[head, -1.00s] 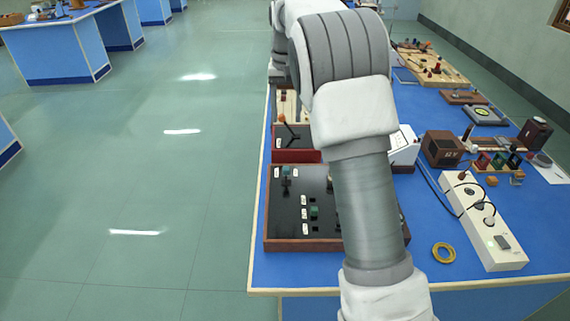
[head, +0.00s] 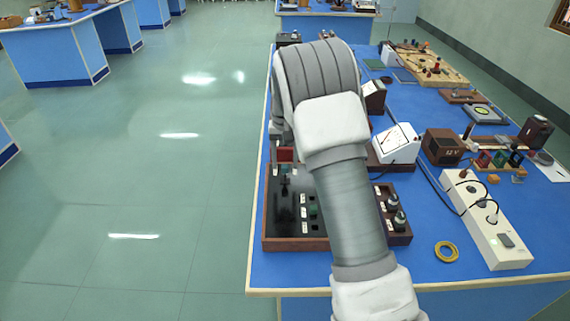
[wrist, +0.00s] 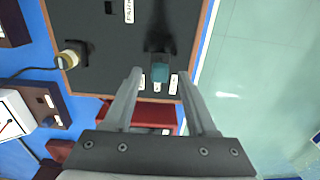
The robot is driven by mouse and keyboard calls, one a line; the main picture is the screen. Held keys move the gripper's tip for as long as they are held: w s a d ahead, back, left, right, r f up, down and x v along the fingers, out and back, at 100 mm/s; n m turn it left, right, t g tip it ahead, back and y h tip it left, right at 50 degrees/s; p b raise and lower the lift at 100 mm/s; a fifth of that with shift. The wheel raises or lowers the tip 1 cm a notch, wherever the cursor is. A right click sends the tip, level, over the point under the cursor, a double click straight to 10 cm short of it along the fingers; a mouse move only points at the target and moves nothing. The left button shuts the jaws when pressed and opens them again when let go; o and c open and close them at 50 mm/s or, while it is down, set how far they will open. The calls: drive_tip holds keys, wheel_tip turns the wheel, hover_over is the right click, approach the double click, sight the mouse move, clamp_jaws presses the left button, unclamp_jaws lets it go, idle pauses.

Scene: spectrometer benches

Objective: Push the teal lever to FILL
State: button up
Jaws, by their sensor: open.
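The teal lever (wrist: 160,71) stands on a dark panel (wrist: 95,35) with a wooden rim, in the wrist view. Small white labels sit beside it; I cannot read them. My gripper (wrist: 160,74) is open, with one finger on each side of the lever and nothing held. I cannot tell whether a finger touches it. In the head view the same panel (head: 278,232) lies near the bench's left edge, partly behind my arm. The lever is dark and unclear there, and my gripper's tips cannot be made out.
A red box (wrist: 150,114) adjoins the panel. Black-capped terminals (head: 396,210) are at its right. A white meter (head: 398,143), a white power strip (head: 487,220) and a yellow ring (head: 446,252) lie further right. Open floor lies left.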

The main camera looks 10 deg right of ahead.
drive_tip(key=shift+f, duration=0.4)
drive_tip(key=shift+c, duration=0.3)
clamp_jaws()
drive_tip(key=shift+d, duration=0.15)
drive_tip(key=shift+s+d+f+t+y+b, duration=0.15)
drive_tip(key=shift+d+y+b, duration=0.3)
drive_tip(key=shift+y, duration=0.3)
drive_tip(key=shift+s+d+f+t+y+b, duration=0.15)
drive_tip(key=shift+d+y+b, duration=0.1)
drive_tip(key=shift+d+y, duration=0.4)
drive_tip(key=shift+d+f+t+y+b, duration=0.15)
drive_tip(key=shift+d+y+b, duration=0.2)
drive_tip(key=shift+y, duration=0.35)
drive_tip(key=shift+d+t+y+b, duration=0.15)
drive_tip(key=shift+d+y+b, duration=0.2)
drive_tip(key=shift+y, duration=0.35)
drive_tip(key=shift+s, duration=0.1)
drive_tip(key=shift+o, duration=0.3)
unclamp_jaws()
